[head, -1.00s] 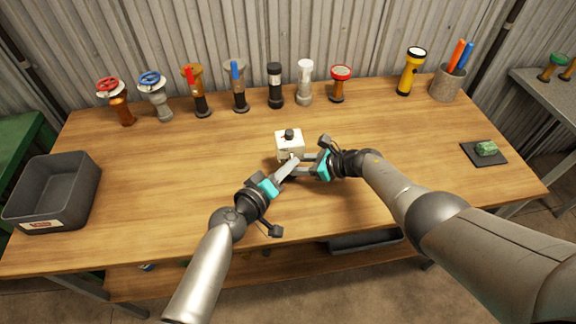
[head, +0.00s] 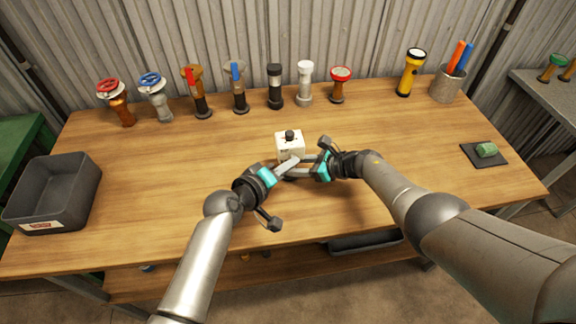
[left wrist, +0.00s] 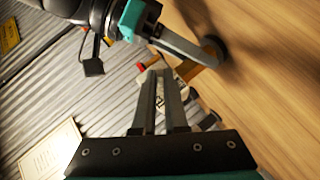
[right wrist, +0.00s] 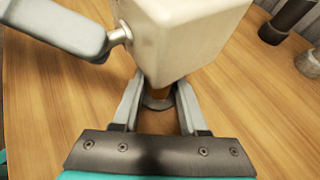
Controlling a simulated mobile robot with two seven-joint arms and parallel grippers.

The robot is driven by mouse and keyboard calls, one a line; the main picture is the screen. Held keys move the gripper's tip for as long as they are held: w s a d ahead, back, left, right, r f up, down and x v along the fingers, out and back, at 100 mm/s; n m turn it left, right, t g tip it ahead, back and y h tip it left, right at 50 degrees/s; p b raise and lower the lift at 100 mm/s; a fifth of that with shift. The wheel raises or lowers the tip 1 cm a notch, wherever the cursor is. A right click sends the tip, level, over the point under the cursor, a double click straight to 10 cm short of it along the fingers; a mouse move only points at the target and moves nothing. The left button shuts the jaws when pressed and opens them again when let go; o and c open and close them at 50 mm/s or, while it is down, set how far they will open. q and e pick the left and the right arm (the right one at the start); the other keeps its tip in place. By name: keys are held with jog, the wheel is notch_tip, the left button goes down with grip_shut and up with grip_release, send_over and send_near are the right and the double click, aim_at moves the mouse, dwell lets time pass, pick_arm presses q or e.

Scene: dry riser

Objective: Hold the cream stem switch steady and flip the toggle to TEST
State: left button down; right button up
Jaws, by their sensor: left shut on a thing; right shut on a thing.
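The cream stem switch (head: 289,147) stands upright near the middle of the bench, a cream box with a black knob on top. In the right wrist view its box (right wrist: 185,40) sits above a brown stem (right wrist: 158,92). My right gripper (right wrist: 158,100) is shut on that stem, below the box. A small metal toggle (right wrist: 119,37) sticks out of the box's side. My left gripper (head: 291,163) is shut on the toggle, its finger touching the metal tip in the right wrist view. In the left wrist view the box (left wrist: 181,88) is partly hidden behind my left fingers; its lettering is unreadable.
A row of valves and torches stands along the back, including a white torch (head: 304,83) and a black one (head: 275,85). A grey bin (head: 55,190) is at the left, a green block (head: 486,150) on a dark mat at the right. Bench around the switch is clear.

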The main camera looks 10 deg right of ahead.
pick_arm(q)
jog(key=shift+w+r+n+g+y, duration=0.2)
jog(key=shift+r+n+g, duration=0.3)
jog(key=shift+g, duration=0.4)
jog(key=shift+w+r+n+g+y, duration=0.1)
jog(key=shift+r+n+g+y, duration=0.2)
jog(key=shift+n+g, duration=0.45)
jog(key=shift+g, duration=0.25)
jog(key=c, duration=0.9)
grip_release()
jog(key=shift+c, duration=0.2)
jog(key=shift+a, duration=0.1)
jog(key=v, duration=1.2)
pick_arm(e)
jog(key=o, duration=1.1)
jog(key=shift+c, duration=0.2)
